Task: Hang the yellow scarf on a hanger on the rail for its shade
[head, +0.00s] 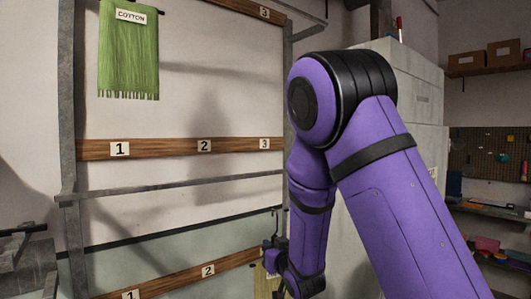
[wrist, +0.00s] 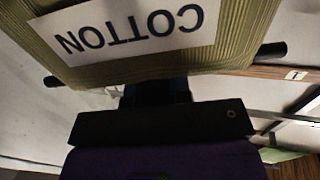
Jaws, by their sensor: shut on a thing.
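A yellow-olive ribbed scarf (wrist: 250,35) fills the top of the wrist view, with a white COTTON label that reads upside down. It hangs over a dark hanger rod whose ends (wrist: 272,50) stick out at both sides. My gripper (wrist: 155,92) is shut on this hanger, close against the scarf. In the head view, my gripper (head: 271,246) is low, beside the right end of the lowest board, partly hidden by my arm. A little of the yellow scarf (head: 262,284) shows below it. The rail boards carry number tags: upper board (head: 280,17), middle board (head: 160,149), lowest board (head: 178,278).
A green fringed scarf (head: 128,60) with a COTTON label hangs at the upper left. Grey metal posts (head: 67,120) and a bar (head: 180,188) frame the boards. The middle board is empty. A pale cabinet (head: 420,90) stands behind my arm, with shelves at right.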

